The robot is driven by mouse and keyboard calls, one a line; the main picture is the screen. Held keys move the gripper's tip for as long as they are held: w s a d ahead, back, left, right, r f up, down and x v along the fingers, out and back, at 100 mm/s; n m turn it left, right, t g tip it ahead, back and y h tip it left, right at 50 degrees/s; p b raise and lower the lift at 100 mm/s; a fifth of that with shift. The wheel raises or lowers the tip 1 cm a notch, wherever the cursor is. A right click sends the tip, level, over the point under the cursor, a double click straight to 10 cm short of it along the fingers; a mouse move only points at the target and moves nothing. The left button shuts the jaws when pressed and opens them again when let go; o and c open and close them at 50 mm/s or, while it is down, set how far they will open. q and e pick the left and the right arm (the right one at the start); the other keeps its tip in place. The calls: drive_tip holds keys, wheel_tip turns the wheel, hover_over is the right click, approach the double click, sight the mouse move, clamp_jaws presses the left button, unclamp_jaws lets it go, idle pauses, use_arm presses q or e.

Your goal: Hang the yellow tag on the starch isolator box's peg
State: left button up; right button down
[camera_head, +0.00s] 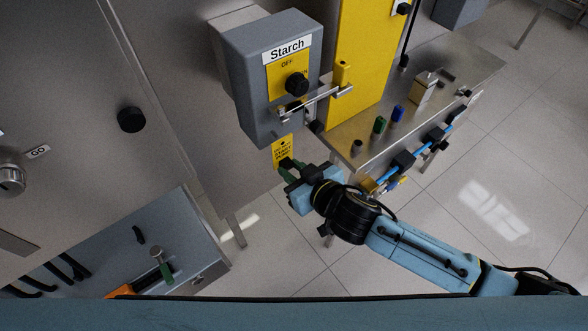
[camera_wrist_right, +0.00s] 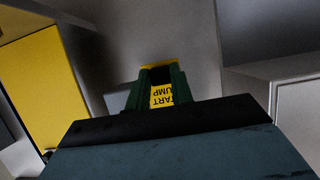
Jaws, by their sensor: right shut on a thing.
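The grey starch isolator box (camera_head: 262,85) is mounted on a metal panel. It carries a "Starch" label and a black knob (camera_head: 296,84) on a yellow plate, with the knob near the word OFF. A silver bar (camera_head: 322,97) sticks out from its lower front; I cannot tell whether this includes the peg. In the right wrist view the tag (camera_wrist_right: 162,95) shows between the fingers.
A yellow panel (camera_head: 363,65) stands right of the box, with a small yellow block (camera_head: 342,72) near the bar. A steel table (camera_head: 445,94) with green and blue items is close to my right arm. A grey tray (camera_head: 150,245) with tools is lower left.

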sight(289, 164)
drive_tip(key=shift+w+a, duration=0.4)
drive_tip(key=shift+w, duration=0.15)
idle(0.4)
drive_tip(key=shift+w+a, duration=0.5)
drive_tip(key=shift+w, duration=0.2)
drive_tip(key=c, duration=1.2)
unclamp_jaws()
drive_tip(key=shift+w, duration=0.1)
drive_tip(key=shift+o, duration=0.3)
drive_tip(key=f+v, duration=0.1)
drive_tip(key=v, duration=1.6)
drive_tip(key=shift+s+d+f, duration=0.2)
drive_tip(key=shift+s+f, duration=0.05)
drive_tip(key=shift+s, duration=0.1)
